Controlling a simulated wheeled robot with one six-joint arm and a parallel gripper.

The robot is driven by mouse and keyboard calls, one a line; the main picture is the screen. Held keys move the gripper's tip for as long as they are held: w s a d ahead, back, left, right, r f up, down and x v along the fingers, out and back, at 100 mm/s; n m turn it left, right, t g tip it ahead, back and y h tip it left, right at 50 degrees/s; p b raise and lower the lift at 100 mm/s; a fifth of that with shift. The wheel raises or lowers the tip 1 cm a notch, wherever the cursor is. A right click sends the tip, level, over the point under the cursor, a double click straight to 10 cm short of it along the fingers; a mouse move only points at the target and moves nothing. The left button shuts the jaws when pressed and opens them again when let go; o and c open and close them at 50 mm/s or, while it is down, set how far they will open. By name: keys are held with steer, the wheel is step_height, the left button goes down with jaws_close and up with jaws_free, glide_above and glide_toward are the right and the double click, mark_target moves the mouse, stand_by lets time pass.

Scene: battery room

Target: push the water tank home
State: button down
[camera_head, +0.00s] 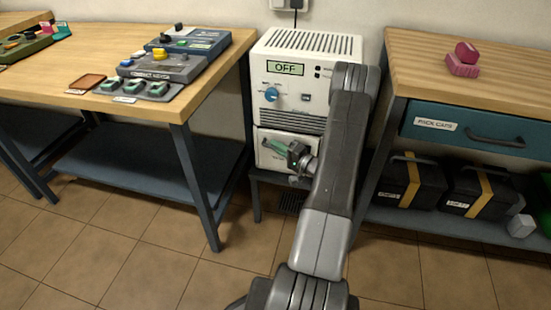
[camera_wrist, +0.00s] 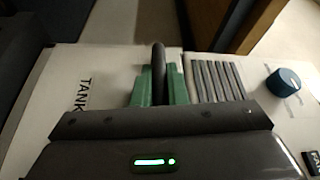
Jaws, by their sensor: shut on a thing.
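The water tank (camera_head: 264,160) is the white drawer-like part low in the front of the white machine (camera_head: 325,47). In the wrist view its white face (camera_wrist: 112,77) carries the word TANK. My gripper (camera_head: 279,147) is at the tank's front. In the wrist view its green fingers (camera_wrist: 160,88) are shut on the tank's dark bar handle (camera_wrist: 159,68). My arm and gripper hide the right part of the tank. I cannot tell how far the tank stands out from the machine.
Above the tank are vent slots (camera_wrist: 216,80), a blue knob (camera_head: 271,94) and a display (camera_head: 286,68) reading OFF. A wooden bench (camera_head: 110,50) stands left, and another with a blue drawer (camera_head: 470,130) stands right. The tiled floor (camera_head: 150,260) in front is clear.

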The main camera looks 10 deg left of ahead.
steer(key=shift+w, duration=0.65)
steer(key=c, duration=1.5)
jaws_free()
steer(key=shift+w, duration=0.15)
steer(key=shift+o, duration=0.2)
steer(key=shift+d, duration=0.15)
steer(key=v, duration=0.7)
steer(key=shift+p, duration=0.35)
